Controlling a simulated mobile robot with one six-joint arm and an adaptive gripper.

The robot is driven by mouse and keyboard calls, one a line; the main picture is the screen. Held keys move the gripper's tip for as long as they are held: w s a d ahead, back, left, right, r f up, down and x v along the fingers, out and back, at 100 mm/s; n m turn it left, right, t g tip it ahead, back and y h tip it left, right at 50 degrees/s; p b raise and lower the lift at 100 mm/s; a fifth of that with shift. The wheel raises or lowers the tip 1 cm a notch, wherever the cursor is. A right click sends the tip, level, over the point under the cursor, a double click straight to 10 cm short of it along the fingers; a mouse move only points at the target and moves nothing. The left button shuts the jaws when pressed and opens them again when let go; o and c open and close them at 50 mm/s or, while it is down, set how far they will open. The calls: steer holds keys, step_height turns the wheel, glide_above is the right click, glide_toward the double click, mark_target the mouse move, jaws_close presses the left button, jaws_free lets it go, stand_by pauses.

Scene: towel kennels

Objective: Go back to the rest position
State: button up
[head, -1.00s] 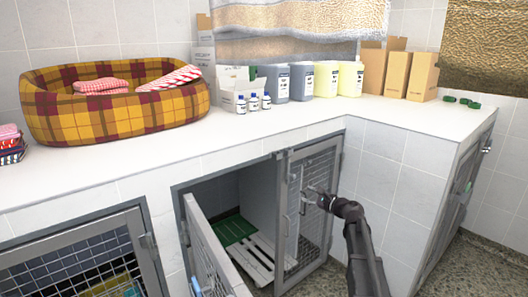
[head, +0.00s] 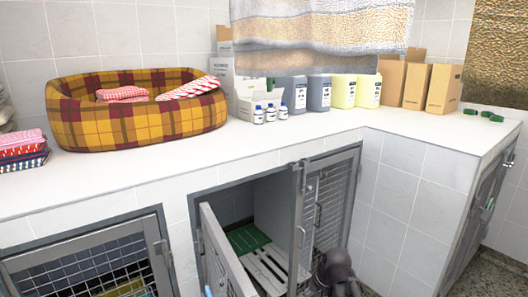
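My arm shows at the bottom right of the head view, with my gripper (head: 322,272) low in front of the mesh kennel door (head: 330,212). The fingertips are small and dark against the door, so I cannot tell whether they are open or shut. I see nothing clearly held. The mesh door stands upright at the right side of the middle kennel. Another kennel door (head: 226,255) is swung outward on the left. Between them, a green mat (head: 248,238) and a white slatted board (head: 270,268) show inside.
The white counter (head: 180,168) carries a plaid pet bed (head: 137,120), folded cloths (head: 22,150), small bottles (head: 270,114), jugs (head: 319,93) and cardboard boxes (head: 416,85). The tiled wall (head: 405,215) of the counter stands close right of my arm. Another kennel door (head: 90,265) is at lower left.

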steer(key=s+d+n+g+h, duration=0.2)
steer(key=s+d+n+h, duration=0.1)
steer(key=s, duration=0.4)
step_height(320, 180, up, 28)
steer(key=p, duration=2.9)
steer(key=shift+w+a, duration=0.15)
steer(key=shift+w, duration=0.05)
steer(key=shift+c, duration=0.3)
